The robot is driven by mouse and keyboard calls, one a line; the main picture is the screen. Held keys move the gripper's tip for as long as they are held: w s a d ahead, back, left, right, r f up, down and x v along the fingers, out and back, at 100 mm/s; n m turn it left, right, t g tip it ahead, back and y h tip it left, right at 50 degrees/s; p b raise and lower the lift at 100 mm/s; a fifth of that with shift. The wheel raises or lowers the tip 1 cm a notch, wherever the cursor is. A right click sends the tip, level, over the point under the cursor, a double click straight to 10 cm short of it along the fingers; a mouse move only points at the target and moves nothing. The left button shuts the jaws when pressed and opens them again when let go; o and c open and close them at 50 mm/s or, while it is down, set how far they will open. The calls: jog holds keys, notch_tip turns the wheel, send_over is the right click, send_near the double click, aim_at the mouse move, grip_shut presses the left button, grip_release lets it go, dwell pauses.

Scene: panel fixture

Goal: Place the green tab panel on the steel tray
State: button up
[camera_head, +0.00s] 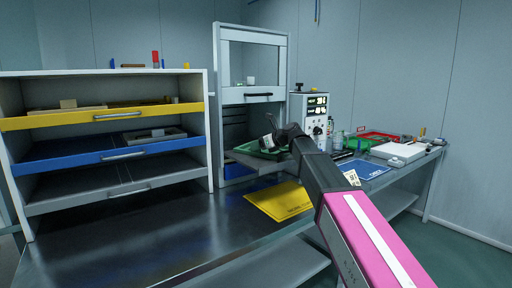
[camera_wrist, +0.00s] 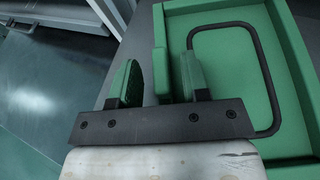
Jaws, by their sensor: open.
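The green tab panel (camera_wrist: 225,22) fills the right of the wrist view, with a raised rim, a black wire loop and a small upright tab (camera_wrist: 160,72) on its left edge. In the head view the panel (camera_head: 250,149) lies on a grey plate (camera_head: 272,167) in front of the white frame; I cannot tell if this plate is the steel tray. My gripper (camera_wrist: 157,62) is open, its green-padded fingers on either side of the tab with gaps showing. In the head view my gripper (camera_head: 274,140) is over the panel, its fingers partly hidden.
A cabinet with yellow (camera_head: 110,115), blue (camera_head: 105,155) and grey drawers stands left. A yellow mat (camera_head: 278,202) lies on the bench (camera_head: 140,235). The front left bench is clear.

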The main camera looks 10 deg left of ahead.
jog(key=v, duration=1)
jog(key=shift+d+r, duration=0.15)
jog(key=shift+d, duration=0.05)
dwell(0.6)
